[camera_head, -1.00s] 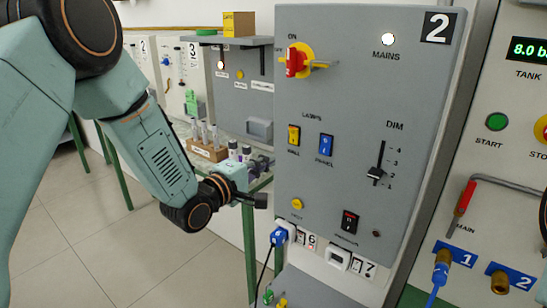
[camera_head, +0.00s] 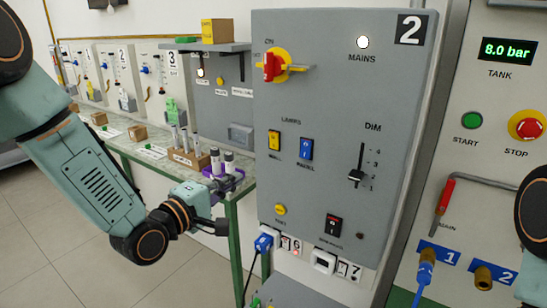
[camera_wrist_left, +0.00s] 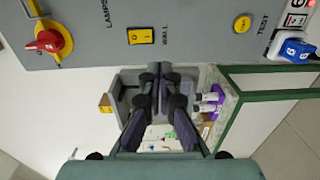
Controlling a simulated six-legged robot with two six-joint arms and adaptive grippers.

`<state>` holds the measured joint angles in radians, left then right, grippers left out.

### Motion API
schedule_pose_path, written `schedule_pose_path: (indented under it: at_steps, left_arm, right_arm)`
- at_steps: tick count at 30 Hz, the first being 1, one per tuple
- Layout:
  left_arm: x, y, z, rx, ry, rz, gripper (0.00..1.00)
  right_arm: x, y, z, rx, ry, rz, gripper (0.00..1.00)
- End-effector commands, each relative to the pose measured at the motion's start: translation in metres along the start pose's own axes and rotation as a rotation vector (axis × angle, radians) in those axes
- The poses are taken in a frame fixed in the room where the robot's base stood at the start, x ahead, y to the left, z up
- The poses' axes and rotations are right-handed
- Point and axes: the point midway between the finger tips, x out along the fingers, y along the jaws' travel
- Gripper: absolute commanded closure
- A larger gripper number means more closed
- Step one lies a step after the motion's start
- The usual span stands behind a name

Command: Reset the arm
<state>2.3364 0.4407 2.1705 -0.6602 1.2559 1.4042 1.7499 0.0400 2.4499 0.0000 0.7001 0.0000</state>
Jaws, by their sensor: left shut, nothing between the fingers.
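My left arm comes in from the left in the head view. Its gripper (camera_head: 222,227) is shut and empty, in front of the green bench leg and left of the grey panel 2 (camera_head: 400,110). The left wrist view shows the same gripper (camera_wrist_left: 152,78) with its dark fingers together and nothing between them. The fingers appear clear of the panel. Part of my right arm shows at the right edge of the head view; its gripper is out of view.
A bench (camera_head: 150,160) with a wooden tube rack (camera_head: 188,160) and a purple holder (camera_head: 226,182) stands behind my left gripper. A blue plug (camera_head: 263,243) sits below panel 2. A tank panel with a red-handled lever (camera_head: 445,195) is at right. Open floor lies at lower left.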

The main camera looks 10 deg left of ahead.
Motion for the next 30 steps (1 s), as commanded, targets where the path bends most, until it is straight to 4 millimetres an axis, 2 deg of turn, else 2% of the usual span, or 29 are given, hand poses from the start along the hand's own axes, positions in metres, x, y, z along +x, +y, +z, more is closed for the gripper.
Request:
schedule_pose_path:
  at_steps: [5,8,11,14,15,18,20,24,26,30]
  left_arm:
    - [0.0,-0.005,-0.001,0.114,0.002,-0.022,1.0]
    - [-0.004,-0.022,-0.005,0.267,0.02,-0.101,1.0]
    - [-0.014,-0.053,-0.003,0.438,0.017,-0.228,1.0]
    - [-0.033,-0.113,0.005,0.597,-0.034,-0.397,1.0]
    - [-0.044,-0.138,0.01,0.658,-0.066,-0.468,1.0]
    - [-0.072,-0.199,0.022,0.771,-0.157,-0.621,1.0]
    - [-0.091,-0.232,0.03,0.827,-0.219,-0.706,1.0]
    - [-0.143,-0.307,0.051,0.925,-0.386,-0.888,1.0]
    - [-0.168,-0.337,0.061,0.953,-0.462,-0.959,1.0]
    - [-0.23,-0.402,0.083,0.984,-0.64,-1.115,1.0]
  right_arm:
    - [0.0,0.0,0.0,0.0,0.0,0.0,0.6]
    - [0.0,0.0,0.0,0.0,0.0,0.0,0.6]
    - [0.003,0.0,0.0,0.0,0.0,0.0,0.6]
    - [0.016,0.0,0.0,0.0,0.0,0.0,0.6]
    - [0.022,0.0,0.0,0.0,0.0,0.0,0.6]
    - [0.038,0.0,0.0,0.0,0.0,0.0,0.6]
    - [0.047,0.0,0.0,0.0,0.0,0.0,0.6]
    - [0.071,0.001,0.0,0.0,0.0,0.0,0.6]
    - [0.082,0.001,0.0,0.0,0.0,0.0,0.6]
    - [0.109,0.001,0.0,0.0,0.0,0.0,0.6]
